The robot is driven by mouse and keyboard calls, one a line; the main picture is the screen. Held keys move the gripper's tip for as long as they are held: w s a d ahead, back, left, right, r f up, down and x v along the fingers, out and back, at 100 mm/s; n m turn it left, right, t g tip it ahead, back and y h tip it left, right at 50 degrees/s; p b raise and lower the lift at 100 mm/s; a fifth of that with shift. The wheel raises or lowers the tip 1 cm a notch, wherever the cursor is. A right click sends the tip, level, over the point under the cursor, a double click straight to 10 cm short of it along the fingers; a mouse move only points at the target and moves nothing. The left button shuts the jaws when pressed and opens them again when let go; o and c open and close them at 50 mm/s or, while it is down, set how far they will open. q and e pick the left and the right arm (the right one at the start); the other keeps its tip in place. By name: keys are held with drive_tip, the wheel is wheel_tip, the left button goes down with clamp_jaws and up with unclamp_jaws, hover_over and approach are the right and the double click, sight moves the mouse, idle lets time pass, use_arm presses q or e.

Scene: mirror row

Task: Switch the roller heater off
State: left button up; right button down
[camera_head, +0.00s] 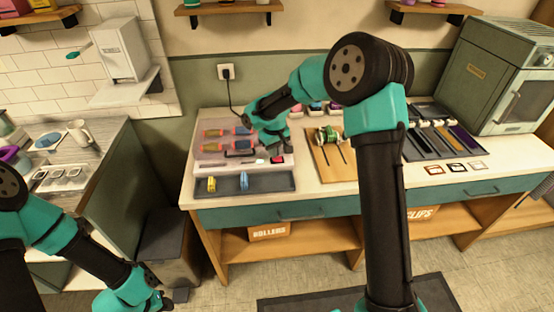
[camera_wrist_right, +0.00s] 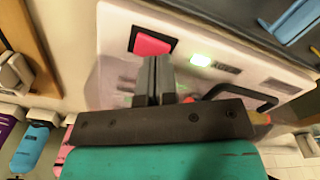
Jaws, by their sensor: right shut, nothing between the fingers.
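The roller heater (camera_head: 205,154) is a pale box on the table with several coloured rollers on its top. Its red switch (camera_head: 277,160) is at the right front, and it shows large in the right wrist view (camera_wrist_right: 153,43). A small lamp (camera_wrist_right: 201,60) beside the switch glows green-white. My right gripper (camera_head: 284,147) is shut and empty, just above the switch end of the heater. In the right wrist view its fingertips (camera_wrist_right: 154,66) lie close to the switch's edge; I cannot tell if they touch. My left gripper (camera_head: 158,298) is low at the left, away from the heater; its jaw state is unclear.
A dark tray (camera_head: 275,183) with a yellow and a blue roller lies in front of the heater. A dark handle (camera_wrist_right: 240,92) stands up beside the lamp. A wooden board (camera_head: 322,170) with a green spool is to the right. A cord runs to the wall socket (camera_head: 226,72).

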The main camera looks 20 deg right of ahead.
drive_tip(key=shift+f, duration=0.8)
idle(0.5)
drive_tip(key=shift+r, duration=0.1)
drive_tip(key=shift+r, duration=3.45)
